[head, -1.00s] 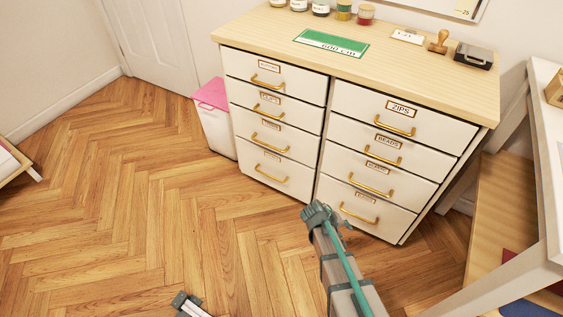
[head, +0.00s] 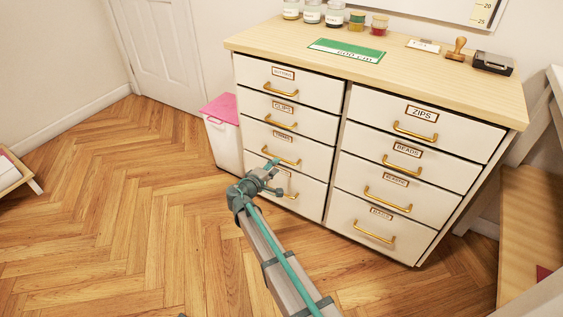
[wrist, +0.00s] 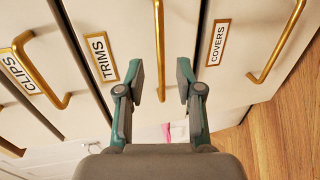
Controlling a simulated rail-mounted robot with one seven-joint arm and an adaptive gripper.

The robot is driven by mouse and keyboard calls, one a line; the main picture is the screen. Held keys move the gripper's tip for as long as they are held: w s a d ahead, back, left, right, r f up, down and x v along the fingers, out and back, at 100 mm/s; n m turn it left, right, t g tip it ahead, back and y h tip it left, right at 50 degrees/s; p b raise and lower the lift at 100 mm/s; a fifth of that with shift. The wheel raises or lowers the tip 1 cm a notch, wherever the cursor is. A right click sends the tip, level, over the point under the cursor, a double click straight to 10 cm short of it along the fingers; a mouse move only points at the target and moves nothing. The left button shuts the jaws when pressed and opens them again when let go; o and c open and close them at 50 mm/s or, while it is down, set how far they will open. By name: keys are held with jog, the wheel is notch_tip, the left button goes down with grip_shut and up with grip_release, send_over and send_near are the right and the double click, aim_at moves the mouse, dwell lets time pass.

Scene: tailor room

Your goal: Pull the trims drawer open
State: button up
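The trims drawer (head: 312,158) is third from the top in the left column of the white cabinet and appears shut. Its brass handle (head: 290,160) also shows in the wrist view (wrist: 159,45), right of the TRIMS label (wrist: 101,58). My gripper (head: 269,167) is in front of this drawer's lower edge, near the handle. In the wrist view my gripper (wrist: 159,83) is open, with one finger on each side of the handle's end in the picture. I cannot tell if either finger touches the handle. The gripper hides part of the covers drawer below.
The clips drawer (wrist: 30,62) and covers drawer (wrist: 235,65) flank the trims drawer, each with a brass handle. A white bin with a pink lid (head: 222,108) stands left of the cabinet. The wood floor (head: 120,210) in front is clear.

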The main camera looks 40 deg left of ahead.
jog(key=b+x, duration=0.1)
jog(key=x, duration=0.5)
jog(key=shift+w, duration=0.35)
jog(key=shift+c, duration=0.3)
grip_shut()
